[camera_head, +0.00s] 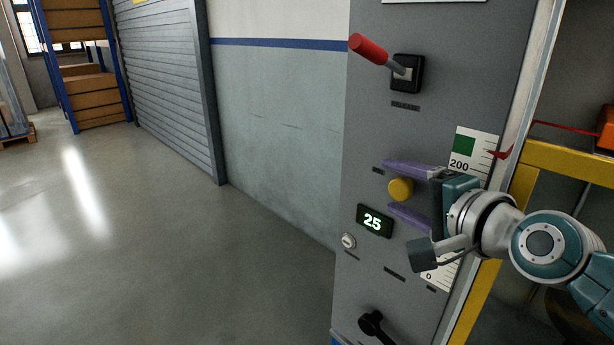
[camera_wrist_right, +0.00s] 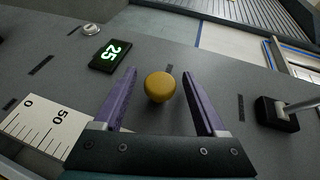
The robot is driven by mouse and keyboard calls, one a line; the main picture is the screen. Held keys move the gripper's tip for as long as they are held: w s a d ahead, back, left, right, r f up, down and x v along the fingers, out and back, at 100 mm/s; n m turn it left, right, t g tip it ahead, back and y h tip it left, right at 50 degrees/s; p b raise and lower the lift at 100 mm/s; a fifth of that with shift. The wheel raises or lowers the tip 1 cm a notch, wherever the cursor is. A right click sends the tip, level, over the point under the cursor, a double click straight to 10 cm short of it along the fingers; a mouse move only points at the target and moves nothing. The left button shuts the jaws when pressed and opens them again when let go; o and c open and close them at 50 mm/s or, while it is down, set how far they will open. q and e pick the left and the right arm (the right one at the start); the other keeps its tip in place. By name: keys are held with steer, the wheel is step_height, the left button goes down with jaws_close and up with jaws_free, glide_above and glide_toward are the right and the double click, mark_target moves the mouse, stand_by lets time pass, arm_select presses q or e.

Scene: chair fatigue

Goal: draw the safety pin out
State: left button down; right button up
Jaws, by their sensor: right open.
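A round yellow knob (camera_head: 401,189) sticks out of the grey panel (camera_head: 375,140); it looks like the head of the safety pin, and no other pin shows. My right gripper (camera_head: 389,186) is open, with one purple finger above the knob and one below it. In the right wrist view the knob (camera_wrist_right: 160,87) sits between the two fingers, with a gap on each side. Neither finger touches it there. The shaft behind the knob is hidden. My left gripper is not in view.
On the panel are a red-handled lever (camera_head: 369,49) above, a green display reading 25 (camera_head: 375,221), a small round keylock (camera_head: 348,241), a black handle (camera_head: 374,325) below, and a white scale (camera_head: 470,150) behind my gripper. A yellow frame (camera_head: 565,163) stands right. The floor at left is clear.

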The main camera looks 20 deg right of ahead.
jaws_close()
stand_by(0.5)
stand_by(0.8)
